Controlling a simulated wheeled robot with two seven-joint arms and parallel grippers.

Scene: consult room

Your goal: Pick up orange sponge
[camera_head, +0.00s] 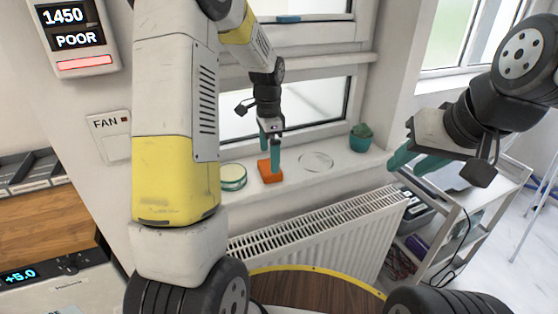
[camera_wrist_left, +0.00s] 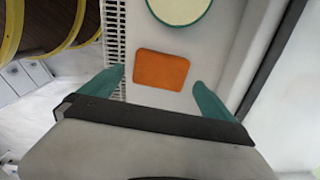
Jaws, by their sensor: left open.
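The orange sponge (camera_head: 267,172) lies on the white windowsill below the window in the head view. It also shows in the left wrist view (camera_wrist_left: 161,70), flat on the sill. My left gripper (camera_head: 270,150) is over the sponge, its teal fingers pointing down. In the left wrist view the left gripper (camera_wrist_left: 157,82) is open, with a finger on each side of the sponge and the sponge not gripped. My right gripper (camera_head: 410,160) is well to the right, away from the sponge, with its teal fingers close together in this view.
A radiator (camera_head: 320,240) is below the sill. A cart (camera_head: 440,210) stands right.

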